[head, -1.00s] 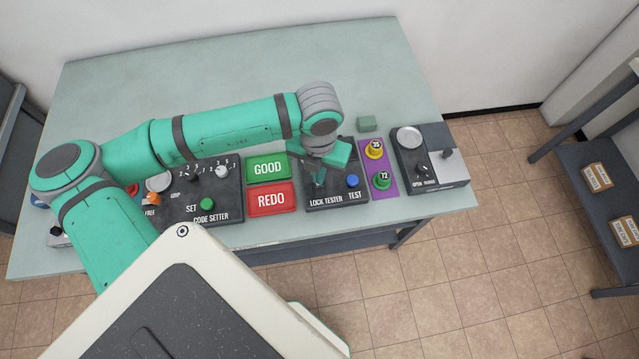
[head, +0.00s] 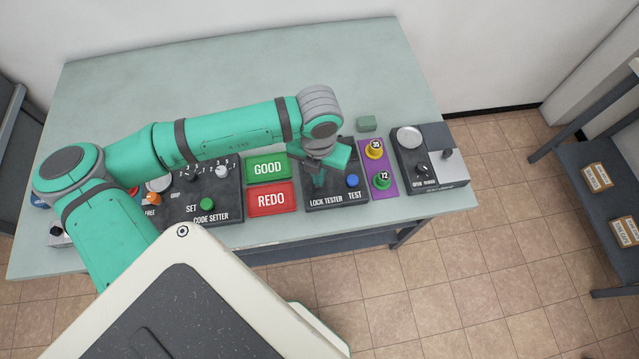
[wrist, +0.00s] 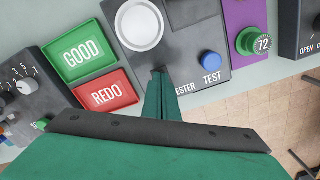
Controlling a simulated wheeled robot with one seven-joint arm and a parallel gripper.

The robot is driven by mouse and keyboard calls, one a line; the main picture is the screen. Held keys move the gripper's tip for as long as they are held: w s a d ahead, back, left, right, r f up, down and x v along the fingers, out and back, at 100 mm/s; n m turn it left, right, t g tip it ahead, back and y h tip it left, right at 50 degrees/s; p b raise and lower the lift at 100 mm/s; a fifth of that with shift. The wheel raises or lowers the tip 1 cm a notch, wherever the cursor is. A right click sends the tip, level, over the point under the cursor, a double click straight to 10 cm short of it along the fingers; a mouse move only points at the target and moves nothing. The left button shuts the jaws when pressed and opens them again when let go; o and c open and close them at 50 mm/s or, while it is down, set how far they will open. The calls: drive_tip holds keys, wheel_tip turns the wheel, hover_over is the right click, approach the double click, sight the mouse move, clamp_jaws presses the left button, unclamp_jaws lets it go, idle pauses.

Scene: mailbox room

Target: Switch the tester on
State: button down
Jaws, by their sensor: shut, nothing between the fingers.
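The lock tester (head: 338,192) is a dark box near the front edge of the table, with a blue TEST button (head: 352,181) at its right. In the wrist view the tester (wrist: 183,48) shows a round white socket (wrist: 140,25) and the blue button (wrist: 209,60). My gripper (head: 318,184) is shut and empty, pointing down over the left front part of the tester. In the wrist view its fingertips (wrist: 158,74) lie left of the blue button and cover part of the label. Any switch under them is hidden. I cannot tell whether they touch the panel.
Left of the tester are the green GOOD tray (head: 267,168), the red REDO tray (head: 271,199) and the code setter (head: 226,190). Right are a purple strip (head: 378,165) with two numbered knobs and another device (head: 440,172).

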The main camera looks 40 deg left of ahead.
drive_tip(key=shift+f, duration=0.35)
wheel_tip(320, 180, up, 7)
idle(1.2)
idle(0.4)
